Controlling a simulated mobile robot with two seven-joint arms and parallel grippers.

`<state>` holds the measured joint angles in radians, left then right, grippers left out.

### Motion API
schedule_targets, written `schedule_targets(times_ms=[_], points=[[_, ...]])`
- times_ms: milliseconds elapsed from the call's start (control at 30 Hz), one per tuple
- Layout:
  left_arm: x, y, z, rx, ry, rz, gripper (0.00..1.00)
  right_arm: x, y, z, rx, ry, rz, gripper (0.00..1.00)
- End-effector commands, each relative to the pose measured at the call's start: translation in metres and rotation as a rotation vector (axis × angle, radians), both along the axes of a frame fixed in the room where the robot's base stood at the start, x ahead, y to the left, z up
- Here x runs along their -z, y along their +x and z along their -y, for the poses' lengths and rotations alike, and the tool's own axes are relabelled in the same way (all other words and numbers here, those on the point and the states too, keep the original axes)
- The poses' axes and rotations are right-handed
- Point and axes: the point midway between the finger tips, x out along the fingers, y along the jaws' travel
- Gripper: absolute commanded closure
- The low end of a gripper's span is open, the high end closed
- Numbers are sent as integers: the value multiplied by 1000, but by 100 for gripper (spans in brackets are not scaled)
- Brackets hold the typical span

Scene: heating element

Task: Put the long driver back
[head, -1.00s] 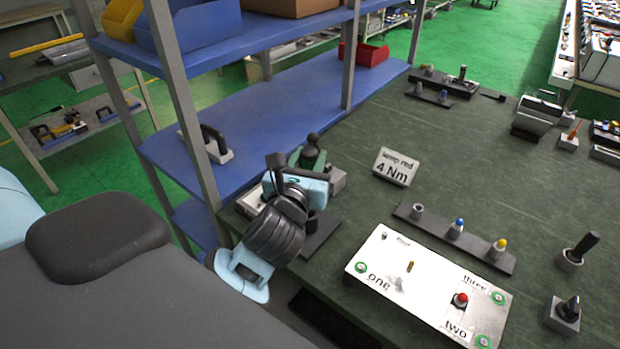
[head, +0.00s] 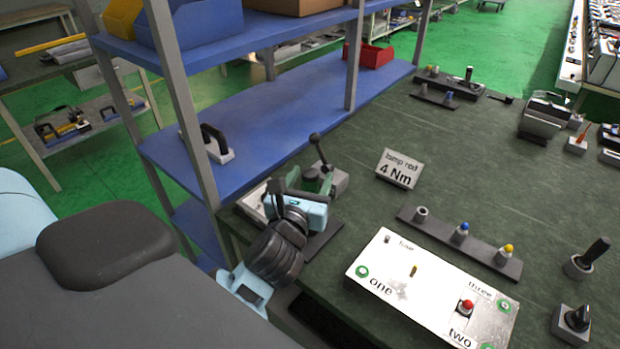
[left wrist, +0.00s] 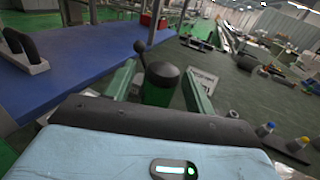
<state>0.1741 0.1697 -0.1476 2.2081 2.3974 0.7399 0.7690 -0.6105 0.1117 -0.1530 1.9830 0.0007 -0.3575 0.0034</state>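My left gripper (head: 314,184) is low over the near left corner of the workbench, in front of a blue shelf. In the left wrist view its two green fingers (left wrist: 161,84) stand apart on either side of a driver with a dark green body and black top (left wrist: 160,80). A gap shows between the left finger and the driver, so the fingers look open around it. The driver's lower end is hidden, and its length cannot be told. My right gripper is not in view.
A black lever (head: 319,150) on a grey block leans just behind the gripper. A "4 Nm" sign (head: 398,170), a dark socket rail (head: 480,247) and a white numbered panel (head: 400,275) lie to the right. Blue shelving (head: 240,130) stands close on the left.

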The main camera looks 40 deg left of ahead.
Motion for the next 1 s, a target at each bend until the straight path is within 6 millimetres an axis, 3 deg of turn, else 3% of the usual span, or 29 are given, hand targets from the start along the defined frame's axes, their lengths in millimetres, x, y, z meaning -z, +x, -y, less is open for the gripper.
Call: schedule_targets(times_ms=[367, 833, 1000], points=[[-3, -4, 2, 2, -1, 0, 46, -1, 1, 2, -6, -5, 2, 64], [1, -89, 28, 0, -3, -7, 46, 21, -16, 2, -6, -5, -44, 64], [-4, -104, 34, 0, -2, 1, 46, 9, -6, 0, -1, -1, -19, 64]])
